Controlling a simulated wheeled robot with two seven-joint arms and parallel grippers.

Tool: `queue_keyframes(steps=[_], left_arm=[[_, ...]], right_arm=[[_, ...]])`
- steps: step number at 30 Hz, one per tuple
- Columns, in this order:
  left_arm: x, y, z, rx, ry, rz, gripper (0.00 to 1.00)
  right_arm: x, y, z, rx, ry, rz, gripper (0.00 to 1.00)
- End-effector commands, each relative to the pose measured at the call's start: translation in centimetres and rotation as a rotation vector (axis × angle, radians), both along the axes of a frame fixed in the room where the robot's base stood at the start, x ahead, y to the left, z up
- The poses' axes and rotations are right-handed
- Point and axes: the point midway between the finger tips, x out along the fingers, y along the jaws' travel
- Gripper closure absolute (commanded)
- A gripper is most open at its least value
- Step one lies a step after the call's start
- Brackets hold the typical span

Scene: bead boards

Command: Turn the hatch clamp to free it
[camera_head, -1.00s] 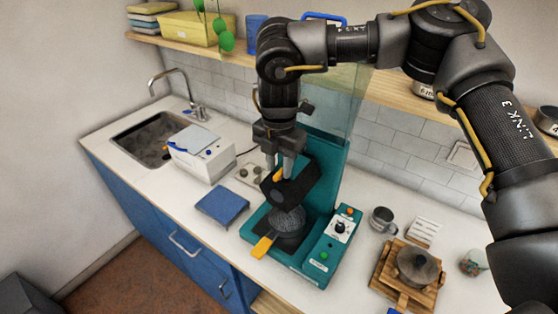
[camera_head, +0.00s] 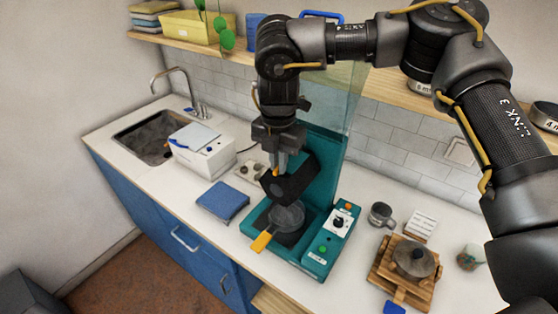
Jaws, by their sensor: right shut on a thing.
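A teal machine (camera_head: 318,155) stands on the counter, with a black head (camera_head: 292,183) over a round grey-and-clear part (camera_head: 287,216). A small orange piece (camera_head: 276,172), which looks like the hatch clamp's lever, shows at the top of the black head. My right gripper (camera_head: 281,170) comes down from above and is shut on this piece. The fingers partly cover it, so its exact angle is hard to tell. A larger orange handle (camera_head: 262,241) sticks out at the machine's lower front. My left gripper is out of view.
A clear panel (camera_head: 343,95) rises behind the machine. A blue pad (camera_head: 222,201) and a white box (camera_head: 203,150) lie to the left, near the sink (camera_head: 147,140). A metal mug (camera_head: 381,214) and a wooden stand with a pot (camera_head: 414,258) stand to the right.

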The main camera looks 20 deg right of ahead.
Motion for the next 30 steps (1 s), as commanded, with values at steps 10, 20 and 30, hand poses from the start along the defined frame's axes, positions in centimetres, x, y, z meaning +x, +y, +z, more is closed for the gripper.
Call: queue_keyframes(steps=[10, 20, 30], left_arm=[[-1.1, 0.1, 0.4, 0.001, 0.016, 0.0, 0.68], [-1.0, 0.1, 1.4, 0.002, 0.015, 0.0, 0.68], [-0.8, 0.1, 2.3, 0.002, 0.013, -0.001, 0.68]], right_arm=[[0.3, 0.0, 0.5, 0.002, -0.01, 0.275, 1.0], [0.3, 0.0, 0.7, 0.002, -0.011, 0.588, 1.0], [0.3, 0.0, 0.7, 0.001, -0.011, 0.912, 1.0]])
